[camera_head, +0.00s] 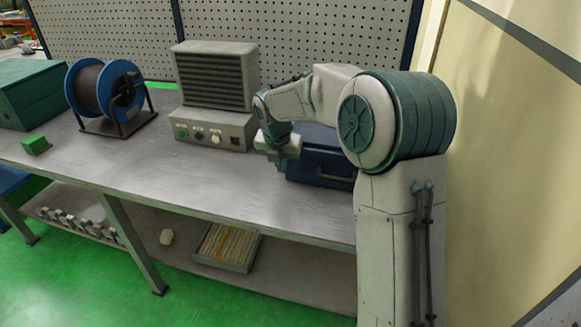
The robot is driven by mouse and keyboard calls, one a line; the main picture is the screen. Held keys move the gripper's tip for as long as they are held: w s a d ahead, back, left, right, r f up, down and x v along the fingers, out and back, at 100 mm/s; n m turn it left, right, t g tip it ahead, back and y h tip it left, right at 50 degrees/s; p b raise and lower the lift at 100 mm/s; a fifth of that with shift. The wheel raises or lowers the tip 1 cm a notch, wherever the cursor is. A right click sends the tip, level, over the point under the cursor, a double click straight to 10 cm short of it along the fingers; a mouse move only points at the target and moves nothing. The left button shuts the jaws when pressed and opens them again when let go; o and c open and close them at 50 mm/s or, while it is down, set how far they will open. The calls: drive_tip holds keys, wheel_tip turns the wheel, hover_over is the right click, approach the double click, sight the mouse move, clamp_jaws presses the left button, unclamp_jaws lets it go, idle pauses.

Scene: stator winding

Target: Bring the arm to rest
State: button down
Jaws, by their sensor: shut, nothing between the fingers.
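My gripper (283,162) hangs at the end of my folded arm, pointing down, above the workbench (190,190). It is in front of the grey control box and just left of the dark blue case. It is shut and holds nothing. My arm reaches left from the column on the right side of the picture. The gap between the fingertips and the bench top is hard to judge.
A grey control box (215,130) with a louvred unit (215,75) stands behind my gripper. A dark blue case (320,165) is beside it. A blue spool (108,90), a green block (36,145) and a green box (30,95) are left. The bench's middle front is clear.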

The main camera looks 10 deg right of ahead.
drive_tip(key=s+d+r+m, duration=0.3)
drive_tip(key=s+r+m, duration=0.5)
drive_tip(key=s, duration=0.1)
drive_tip(key=s+d+f+m, duration=0.2)
drive_tip(key=s+d+m, duration=0.1)
drive_tip(key=s+m, duration=0.8)
drive_tip(key=s+d+f+m+y, duration=0.1)
drive_tip(key=s+d+f+m, duration=0.1)
drive_tip(key=s+m, duration=0.9)
drive_tip(key=shift+d+f+m, duration=0.2)
drive_tip(key=shift+d+m, duration=0.65)
drive_tip(key=shift+m, duration=0.15)
